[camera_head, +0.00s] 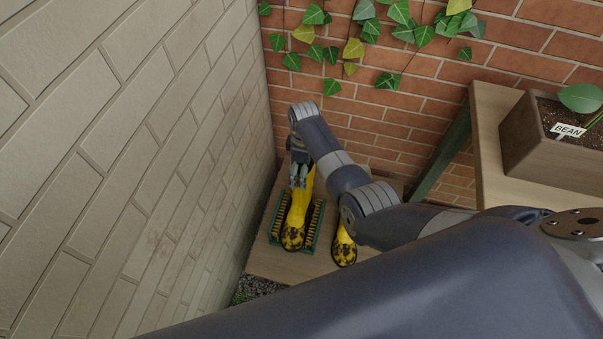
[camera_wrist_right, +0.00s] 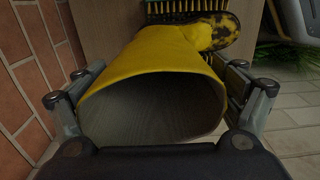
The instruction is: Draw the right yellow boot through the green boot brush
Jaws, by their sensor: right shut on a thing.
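A yellow boot (camera_head: 297,214) with dark dirt on its toe stands in the green boot brush (camera_head: 274,238) on a low wooden board, between its rows of bristles. My right gripper (camera_head: 299,178) is shut on the upper shaft of this boot. In the right wrist view the boot's open top (camera_wrist_right: 152,108) is between my fingers, its dirty toe (camera_wrist_right: 222,28) pointing away, with the brush bristles (camera_wrist_right: 180,6) beyond. A second yellow boot (camera_head: 343,250), also dirty at the toe, stands to the right of the brush, partly hidden by my right arm. My left gripper is not in view.
A pale block wall (camera_head: 130,150) runs close along the left and a brick wall (camera_head: 400,110) stands behind. The wooden board (camera_head: 270,262) ends just in front of the boots. A bench at right holds a planter (camera_head: 530,125) labelled BEAN.

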